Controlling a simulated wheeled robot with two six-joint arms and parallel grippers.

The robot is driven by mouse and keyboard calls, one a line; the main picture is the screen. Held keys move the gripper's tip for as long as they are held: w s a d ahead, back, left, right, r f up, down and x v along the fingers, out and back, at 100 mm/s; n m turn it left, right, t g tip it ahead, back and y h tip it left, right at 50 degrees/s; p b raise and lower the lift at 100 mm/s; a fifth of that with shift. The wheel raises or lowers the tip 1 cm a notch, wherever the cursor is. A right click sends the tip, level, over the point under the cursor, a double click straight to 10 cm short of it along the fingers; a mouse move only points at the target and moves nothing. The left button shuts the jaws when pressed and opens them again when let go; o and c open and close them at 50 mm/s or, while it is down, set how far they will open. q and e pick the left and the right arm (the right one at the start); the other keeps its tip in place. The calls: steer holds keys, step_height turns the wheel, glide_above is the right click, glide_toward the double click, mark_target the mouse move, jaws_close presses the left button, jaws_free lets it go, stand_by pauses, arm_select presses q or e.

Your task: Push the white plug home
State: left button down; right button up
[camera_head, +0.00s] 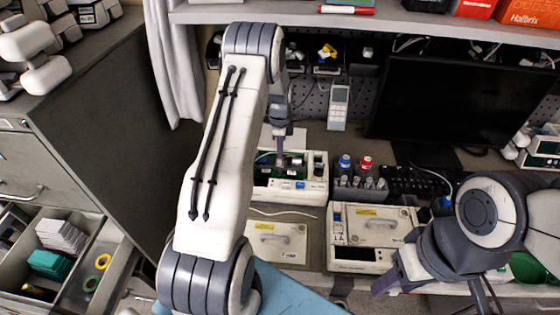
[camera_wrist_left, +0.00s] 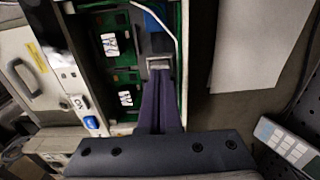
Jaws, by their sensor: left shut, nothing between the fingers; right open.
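My left gripper (camera_head: 280,152) reaches down into an opened infusion pump (camera_head: 315,190) on the bench; its arm hides part of the pump. In the left wrist view the gripper's fingers (camera_wrist_left: 158,78) are shut with nothing between them. Their tips are at a small whitish connector, apparently the white plug (camera_wrist_left: 158,62), beside the green circuit boards (camera_wrist_left: 118,45). I cannot tell how deep the plug sits or whether the tips touch it. My right gripper (camera_head: 390,280) is open and empty at the bench's front edge, right of centre.
Two closed pump units (camera_head: 278,240) (camera_head: 372,235) stand in front of the opened one. A rack of bottles (camera_head: 360,185) is to its right, near a keyboard (camera_head: 412,182) and a dark monitor (camera_head: 445,110). A thin white cable (camera_wrist_left: 172,28) runs inside the opened pump.

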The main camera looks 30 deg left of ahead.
arm_select(q)
steer(key=shift+f, duration=0.4)
stand_by(0.4)
step_height(320, 180, up, 7)
steer(key=p, duration=0.4)
stand_by(0.4)
stand_by(0.4)
